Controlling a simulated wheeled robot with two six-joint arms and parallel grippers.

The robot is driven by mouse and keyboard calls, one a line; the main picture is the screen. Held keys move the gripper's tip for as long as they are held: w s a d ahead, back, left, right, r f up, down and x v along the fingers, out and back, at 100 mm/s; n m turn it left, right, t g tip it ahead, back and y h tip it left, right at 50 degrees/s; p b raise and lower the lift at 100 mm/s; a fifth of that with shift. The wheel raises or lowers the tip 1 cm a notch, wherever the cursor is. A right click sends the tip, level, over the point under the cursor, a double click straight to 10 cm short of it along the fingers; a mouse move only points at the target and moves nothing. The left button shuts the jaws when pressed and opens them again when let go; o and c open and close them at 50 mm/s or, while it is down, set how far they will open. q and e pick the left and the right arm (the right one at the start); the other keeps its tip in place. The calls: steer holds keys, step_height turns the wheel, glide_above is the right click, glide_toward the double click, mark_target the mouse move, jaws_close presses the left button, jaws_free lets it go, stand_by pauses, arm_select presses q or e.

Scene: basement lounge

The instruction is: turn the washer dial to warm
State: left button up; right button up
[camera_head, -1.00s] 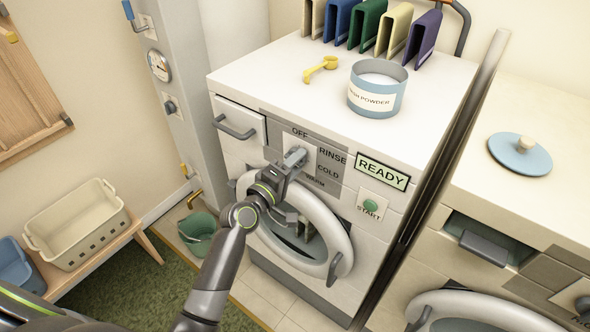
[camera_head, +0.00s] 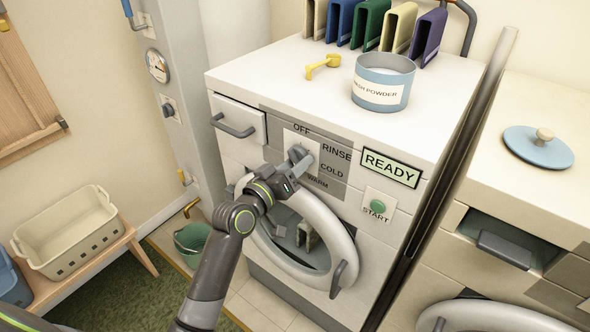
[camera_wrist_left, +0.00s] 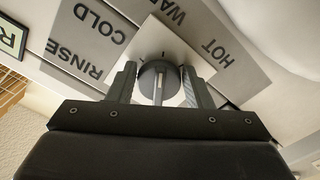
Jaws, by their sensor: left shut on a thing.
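The grey washer dial (camera_head: 299,156) sits on a white plate on the washer's front panel, with OFF, RINSE, COLD and WARM (camera_head: 317,183) printed around it. My left gripper (camera_head: 296,167) reaches it from the lower left and is shut on it. In the left wrist view, the round dial (camera_wrist_left: 157,77) with its raised bar lies between my two dark fingers (camera_wrist_left: 160,85). That view also shows HOT (camera_wrist_left: 215,53), while WARM is cut off at the top edge. I cannot tell for sure which word the dial points to. My right gripper is not in view.
The green START button (camera_head: 377,207) and READY display (camera_head: 391,168) are right of the dial. The round door (camera_head: 345,236) is below, the drawer handle (camera_head: 234,127) left.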

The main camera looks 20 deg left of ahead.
arm_select(q)
steer(key=shift+f+m, duration=0.1)
steer(key=shift+m, duration=0.3)
steer(key=o, duration=1)
steer(key=shift+c, duration=0.2)
steer(key=b+v, duration=0.2)
steer(key=v, duration=1.5)
steer(key=shift+s, duration=0.2)
steer(key=shift+a, duration=0.1)
